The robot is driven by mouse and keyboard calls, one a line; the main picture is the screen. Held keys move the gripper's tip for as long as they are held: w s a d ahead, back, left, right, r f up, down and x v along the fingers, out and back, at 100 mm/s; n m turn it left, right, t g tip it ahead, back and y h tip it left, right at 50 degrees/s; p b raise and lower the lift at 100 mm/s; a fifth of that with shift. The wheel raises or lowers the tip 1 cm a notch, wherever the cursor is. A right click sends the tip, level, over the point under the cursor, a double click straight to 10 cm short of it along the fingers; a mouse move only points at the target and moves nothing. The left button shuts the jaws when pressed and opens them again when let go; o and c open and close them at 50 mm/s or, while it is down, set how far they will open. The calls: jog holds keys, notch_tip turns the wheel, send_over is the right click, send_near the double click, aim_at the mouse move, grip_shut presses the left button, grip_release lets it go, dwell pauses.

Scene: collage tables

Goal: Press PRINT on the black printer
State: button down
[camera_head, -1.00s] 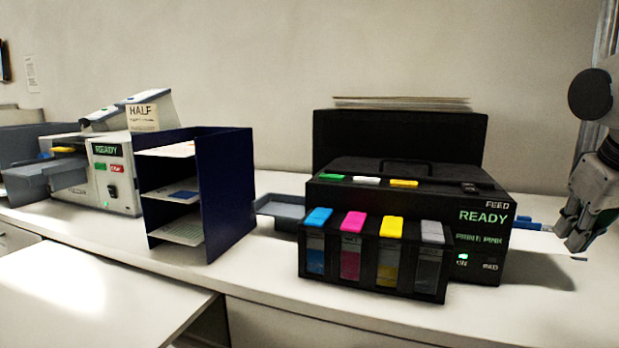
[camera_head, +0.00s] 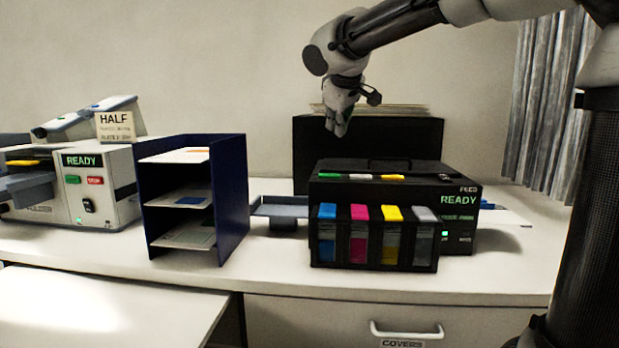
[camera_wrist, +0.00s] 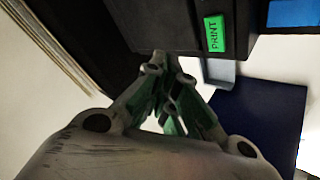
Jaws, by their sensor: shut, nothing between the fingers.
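The black printer (camera_head: 458,217) stands on the counter, with READY lit in green on its front. Its green PRINT button (camera_head: 330,175) is at the left end of a row on its top, beside a white and a yellow button. In the wrist view the PRINT button (camera_wrist: 214,34) is large and legible, ahead and to the right of the fingertips. My gripper (camera_head: 338,130) is shut and empty, pointing down above the printer's left part, apart from the button. It also fills the lower wrist view (camera_wrist: 163,64).
Ink cartridges (camera_head: 360,236) stand in a black holder before the printer. A dark panel with stacked paper (camera_head: 425,140) rises behind it. A grey tray (camera_head: 280,209) and a blue shelf unit (camera_head: 236,200) are to its left. A white machine (camera_head: 115,180) stands farther left.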

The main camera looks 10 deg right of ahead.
aim_at(325, 175)
jog(key=a, duration=0.1)
jog(key=w+a, duration=0.1)
jog(key=shift+a+r, duration=0.3)
jog(key=shift+f, duration=4.45)
jog(key=shift+f, duration=0.4)
